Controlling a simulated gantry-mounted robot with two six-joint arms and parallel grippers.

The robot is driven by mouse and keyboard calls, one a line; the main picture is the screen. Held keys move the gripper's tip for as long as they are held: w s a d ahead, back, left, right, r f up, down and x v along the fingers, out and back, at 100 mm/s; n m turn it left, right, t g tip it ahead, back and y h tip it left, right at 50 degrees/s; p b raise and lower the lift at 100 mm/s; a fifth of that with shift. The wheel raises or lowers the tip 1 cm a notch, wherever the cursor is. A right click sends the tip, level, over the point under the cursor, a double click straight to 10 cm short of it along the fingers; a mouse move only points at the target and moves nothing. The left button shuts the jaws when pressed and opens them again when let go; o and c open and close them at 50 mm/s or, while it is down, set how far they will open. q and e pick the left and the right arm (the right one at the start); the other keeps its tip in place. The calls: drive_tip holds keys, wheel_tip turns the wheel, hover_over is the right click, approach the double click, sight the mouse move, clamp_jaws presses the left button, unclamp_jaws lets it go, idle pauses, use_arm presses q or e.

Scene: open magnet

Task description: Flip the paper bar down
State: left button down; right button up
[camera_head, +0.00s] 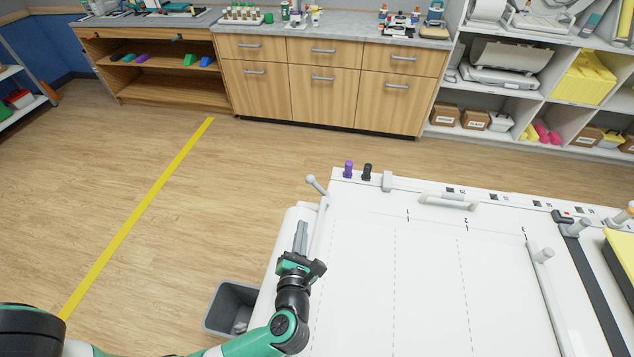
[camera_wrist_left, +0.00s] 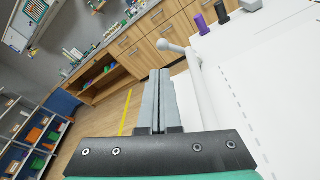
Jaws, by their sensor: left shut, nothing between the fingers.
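A pale bar with a rounded knob (camera_head: 311,180), which looks like the paper bar, lies along the left edge of the white table (camera_head: 430,275). In the left wrist view its knob (camera_wrist_left: 165,45) points left and the bar (camera_wrist_left: 198,88) runs toward the camera, just right of my fingers. My left gripper (camera_head: 301,228) is shut and empty. It is close beside the bar, on its left, at the table's left edge. I cannot tell whether they touch. The arm hides the near end of the bar. My right gripper is not in view.
A purple marker (camera_head: 348,169) and a black marker (camera_head: 367,171) stand at the table's back left. Another knobbed bar (camera_head: 551,300) lies to the right, near a dark strip (camera_head: 594,290). A grey bin (camera_head: 228,305) stands on the floor at left.

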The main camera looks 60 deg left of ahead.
use_arm(q)
drive_tip(key=shift+s+d+f+m, duration=0.1)
drive_tip(key=shift+s+f+m, duration=0.3)
drive_tip(key=shift+s+f, duration=0.75)
drive_tip(key=shift+d, duration=0.2)
drive_tip(key=shift+a, duration=0.1)
drive_tip(key=b+x, duration=0.2)
drive_tip(key=x, duration=0.7)
drive_tip(key=b+x, duration=0.3)
drive_tip(key=x, duration=0.7)
drive_tip(key=shift+w+f, duration=0.25)
drive_tip(key=shift+w+a, duration=0.25)
drive_tip(key=shift+r, duration=0.1)
